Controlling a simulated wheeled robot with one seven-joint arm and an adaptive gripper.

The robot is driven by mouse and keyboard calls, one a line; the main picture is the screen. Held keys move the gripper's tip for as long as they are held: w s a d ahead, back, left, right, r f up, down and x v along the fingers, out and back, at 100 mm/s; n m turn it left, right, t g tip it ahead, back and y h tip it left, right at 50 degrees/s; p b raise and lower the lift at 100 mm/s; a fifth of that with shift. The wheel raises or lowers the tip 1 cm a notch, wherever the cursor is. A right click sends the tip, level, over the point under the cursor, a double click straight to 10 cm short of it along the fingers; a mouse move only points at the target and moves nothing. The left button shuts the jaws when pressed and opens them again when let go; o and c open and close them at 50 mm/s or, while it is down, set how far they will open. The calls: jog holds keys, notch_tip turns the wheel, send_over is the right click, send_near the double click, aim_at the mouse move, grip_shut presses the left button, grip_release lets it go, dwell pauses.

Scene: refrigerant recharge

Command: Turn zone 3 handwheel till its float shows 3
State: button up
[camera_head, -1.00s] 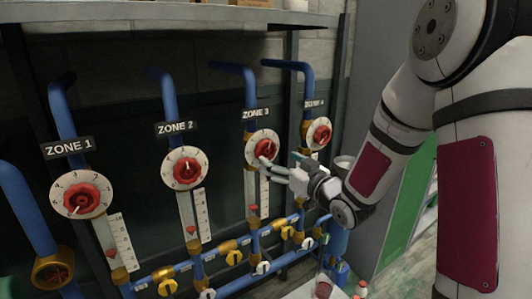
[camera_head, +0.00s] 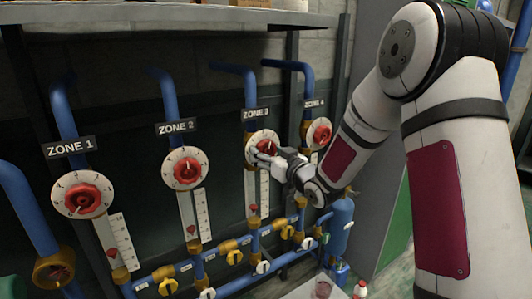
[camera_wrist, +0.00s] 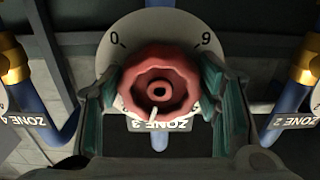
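The zone 3 handwheel (camera_wrist: 160,88) is a red knob on a white dial (camera_wrist: 160,35), upside down in the wrist view. A white pointer mark shows at its lower edge there. In the head view, my gripper (camera_head: 262,153) is at this wheel (camera_head: 264,143) and hides part of it. In the wrist view, the fingers of my gripper (camera_wrist: 160,95) stand either side of the wheel, spread wide and very close to its rim; firm contact is not clear. The zone 3 red float (camera_head: 253,208) sits low in its gauge; its scale is too small to read.
Zone 1 (camera_head: 83,198), zone 2 (camera_head: 187,171) and zone 4 (camera_head: 321,134) handwheels stand on blue pipes beside zone 3. Zone 4 is close to my wrist. Yellow valves (camera_head: 234,257) line the pipe below. A shelf (camera_head: 180,12) runs above.

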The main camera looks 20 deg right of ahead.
jog(key=shift+c, duration=1.4)
jog(key=n+b, duration=0.2)
jog(key=n, duration=0.1)
jog(key=shift+w, duration=0.15)
jog(key=shift+n+b, duration=0.3)
jog(key=shift+n, duration=0.4)
jog(key=o, duration=1.2)
jog(key=shift+d, duration=0.1)
jog(key=v, duration=1.2)
jog(key=shift+r, duration=0.1)
